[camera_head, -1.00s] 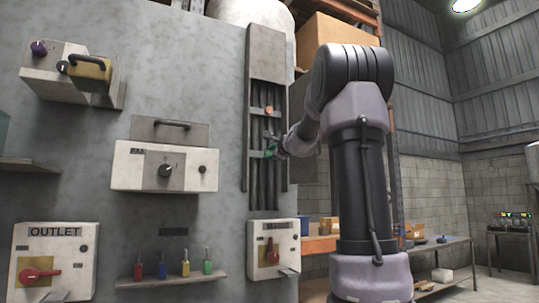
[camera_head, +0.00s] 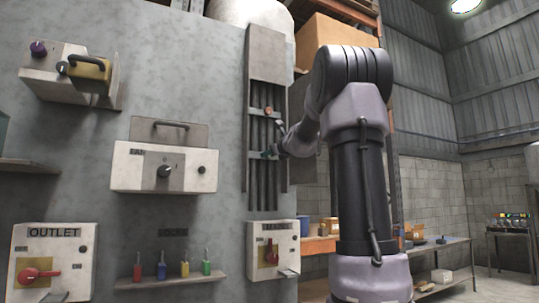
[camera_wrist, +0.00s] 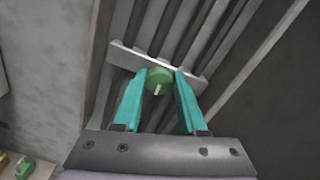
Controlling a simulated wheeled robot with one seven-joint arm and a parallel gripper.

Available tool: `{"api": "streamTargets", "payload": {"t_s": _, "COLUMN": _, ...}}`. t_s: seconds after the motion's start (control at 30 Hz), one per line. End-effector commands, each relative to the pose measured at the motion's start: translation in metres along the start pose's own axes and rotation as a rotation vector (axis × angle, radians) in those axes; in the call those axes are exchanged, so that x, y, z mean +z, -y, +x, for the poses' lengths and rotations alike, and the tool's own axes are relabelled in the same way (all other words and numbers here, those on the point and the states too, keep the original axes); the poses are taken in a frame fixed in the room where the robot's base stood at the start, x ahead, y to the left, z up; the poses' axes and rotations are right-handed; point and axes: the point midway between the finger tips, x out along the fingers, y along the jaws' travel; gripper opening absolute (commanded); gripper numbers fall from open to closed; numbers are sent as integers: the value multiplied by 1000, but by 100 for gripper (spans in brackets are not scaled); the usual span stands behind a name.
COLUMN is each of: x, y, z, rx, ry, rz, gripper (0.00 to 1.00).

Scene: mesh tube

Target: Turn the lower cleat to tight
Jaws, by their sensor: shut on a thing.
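The lower cleat is a green round knob (camera_wrist: 158,78) with a pale pointer mark, set on a light crossbar (camera_wrist: 124,55) over several dark vertical tubes. My gripper (camera_wrist: 160,84) has its two teal fingers on either side of the knob, shut on it. In the head view my gripper (camera_head: 272,153) is at the lower crossbar in the tall grey channel, and my wrist hides part of the cleat. The upper cleat, an orange knob (camera_head: 268,109), sits higher in the same channel.
A fan box (camera_head: 164,167) with a dial, an outlet box (camera_head: 54,262) with a red handle and another red-handled box (camera_head: 272,250) are on the wall. A shelf (camera_head: 170,281) holds several small coloured items.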

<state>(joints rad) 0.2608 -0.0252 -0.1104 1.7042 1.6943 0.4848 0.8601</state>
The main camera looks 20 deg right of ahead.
Motion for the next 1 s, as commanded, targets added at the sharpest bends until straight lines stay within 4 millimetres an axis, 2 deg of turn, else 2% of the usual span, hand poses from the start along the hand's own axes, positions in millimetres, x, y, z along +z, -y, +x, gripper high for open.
{"api": "streamTargets", "payload": {"t_s": 0.23, "x": -3, "y": 0, "z": 0, "rx": 0, "ry": -5, "rz": 60, "gripper": 0}}
{"api": "streamTargets", "payload": {"t_s": 0.7, "x": -4, "y": 0, "z": 0, "rx": 0, "ry": -6, "rz": 71, "gripper": 0}}
{"api": "streamTargets", "payload": {"t_s": 0.73, "x": -4, "y": 0, "z": 0, "rx": 0, "ry": -6, "rz": 71, "gripper": 52}}
{"api": "streamTargets", "payload": {"t_s": 0.77, "x": -4, "y": 0, "z": 0, "rx": 0, "ry": -6, "rz": 71, "gripper": 64}}
{"api": "streamTargets", "payload": {"t_s": 0.8, "x": -3, "y": 0, "z": 0, "rx": 0, "ry": -5, "rz": 70, "gripper": 71}}
{"api": "streamTargets", "payload": {"t_s": 1.0, "x": -2, "y": 0, "z": 0, "rx": 0, "ry": -3, "rz": 70, "gripper": 71}}
